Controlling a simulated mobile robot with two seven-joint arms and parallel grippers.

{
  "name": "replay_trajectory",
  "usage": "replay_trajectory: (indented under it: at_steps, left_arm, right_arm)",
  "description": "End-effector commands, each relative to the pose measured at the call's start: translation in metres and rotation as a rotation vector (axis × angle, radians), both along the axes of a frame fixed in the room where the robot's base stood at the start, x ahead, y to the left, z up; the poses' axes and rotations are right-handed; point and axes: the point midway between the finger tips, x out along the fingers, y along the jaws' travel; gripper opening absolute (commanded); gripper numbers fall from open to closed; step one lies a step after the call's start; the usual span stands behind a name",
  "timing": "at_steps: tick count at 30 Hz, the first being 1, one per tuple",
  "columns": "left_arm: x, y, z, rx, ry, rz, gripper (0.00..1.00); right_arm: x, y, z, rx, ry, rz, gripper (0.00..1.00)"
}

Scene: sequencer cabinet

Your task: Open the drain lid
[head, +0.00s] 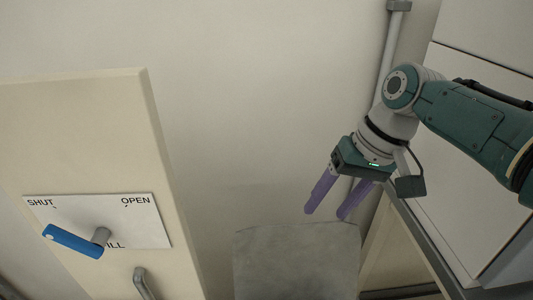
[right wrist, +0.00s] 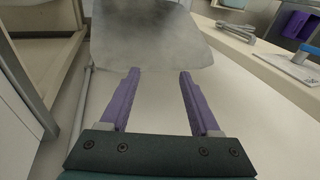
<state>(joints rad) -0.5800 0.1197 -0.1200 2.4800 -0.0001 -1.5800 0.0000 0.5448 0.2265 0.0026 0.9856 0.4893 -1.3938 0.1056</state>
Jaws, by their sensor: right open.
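A grey, smudged plate (head: 296,262), which looks like the lid, stands at the bottom middle of the head view. It also shows at the top of the right wrist view (right wrist: 150,32). My right gripper (head: 325,212) is open and empty. Its two purple fingers point down, just above the plate's upper edge in the head view. In the right wrist view the fingers (right wrist: 155,70) point towards the plate's near edge; a gap seems to remain, and I cannot judge its depth. My left gripper is not in the head view; a purple shape at the right wrist view's top right is unclear.
A cream panel (head: 95,120) at left carries a white SHUT/OPEN plate (head: 150,215) with a blue-handled lever (head: 72,240). A grey handle (head: 145,283) is below. A grey pipe (head: 390,55) and white cabinet fronts (head: 485,35) are close to my right arm.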

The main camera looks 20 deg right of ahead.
Motion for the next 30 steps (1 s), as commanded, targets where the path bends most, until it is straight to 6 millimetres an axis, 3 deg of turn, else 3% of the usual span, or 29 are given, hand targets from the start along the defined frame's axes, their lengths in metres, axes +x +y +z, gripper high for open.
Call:
replay_trajectory:
  at_steps: [30]
  left_arm:
    - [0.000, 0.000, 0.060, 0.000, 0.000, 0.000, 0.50]
  right_arm:
    - [0.006, -0.026, 0.071, 0.000, 0.000, 0.000, 0.63]
